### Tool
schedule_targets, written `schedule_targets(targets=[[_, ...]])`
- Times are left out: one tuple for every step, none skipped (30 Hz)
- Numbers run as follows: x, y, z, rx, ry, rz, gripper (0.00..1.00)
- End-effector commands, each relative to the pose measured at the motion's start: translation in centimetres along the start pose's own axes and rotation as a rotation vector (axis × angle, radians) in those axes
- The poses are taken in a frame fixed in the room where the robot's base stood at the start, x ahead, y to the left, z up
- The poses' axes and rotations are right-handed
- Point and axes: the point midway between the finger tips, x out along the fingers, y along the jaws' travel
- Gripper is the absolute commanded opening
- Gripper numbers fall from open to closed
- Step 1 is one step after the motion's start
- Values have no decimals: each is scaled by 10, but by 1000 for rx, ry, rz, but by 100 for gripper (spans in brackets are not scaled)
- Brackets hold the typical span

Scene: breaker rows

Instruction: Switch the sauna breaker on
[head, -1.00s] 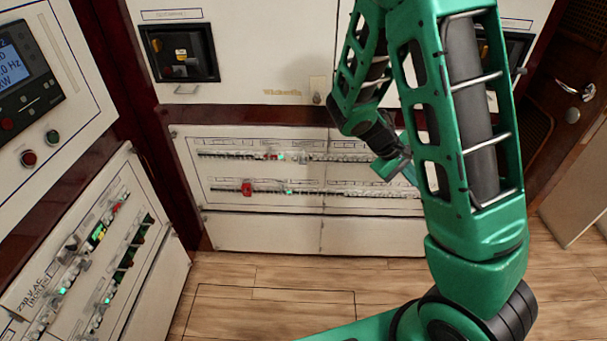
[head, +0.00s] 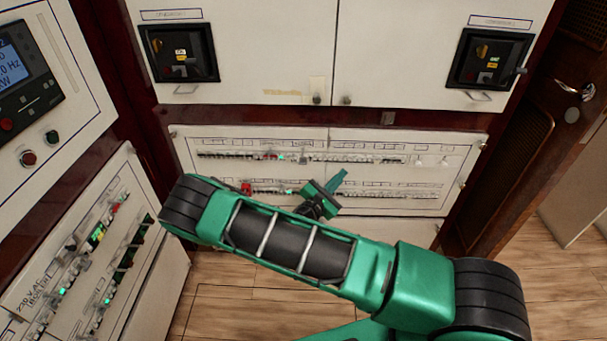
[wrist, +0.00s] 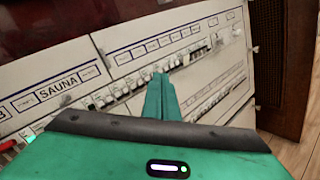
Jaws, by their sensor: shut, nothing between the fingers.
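The word SAUNA stands on a label (wrist: 58,84) at the left in the wrist view, above a row of small white breakers (wrist: 118,92). Which breaker belongs to that label, and its lever position, I cannot tell. In the head view the lower white panel (head: 240,222) carries two such rows, the upper row (head: 365,160) running across most of it. My gripper (head: 340,178) is in front of this panel, right of its middle. In the wrist view its green fingers (wrist: 160,80) are together and empty, to the right of the SAUNA label. Contact with the panel is unclear.
A red part (head: 246,188) and small green lights mark the breaker rows. Two black switch units, left (head: 180,53) and right (head: 490,60), sit in the cabinet above. Another breaker panel (head: 100,240) is angled at the left. A wooden door (head: 520,140) stands right; the floor is open.

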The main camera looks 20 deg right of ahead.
Motion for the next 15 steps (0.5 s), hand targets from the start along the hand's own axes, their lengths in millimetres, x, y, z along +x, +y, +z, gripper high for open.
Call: schedule_targets(targets=[[-10,7,-15,-54,2,79,0],[-16,13,-22,-85,3,126,0],[-25,19,-32,-123,4,184,0],[-31,23,-40,-153,3,228,0],[-38,27,-47,-179,4,270,0],[-46,32,-56,-215,3,324,0],[-52,35,-62,-240,2,361,0],[-58,37,-68,-263,0,398,0],[-66,41,-76,-291,-1,441,0],[-71,43,-81,-309,-3,470,0],[-76,44,-85,-326,-4,498,0],[-81,46,-90,-346,-7,528,0],[-85,47,-93,-359,-8,547,0],[-88,48,-96,-369,-9,564,0],[-92,49,-99,-380,-10,582,0]])
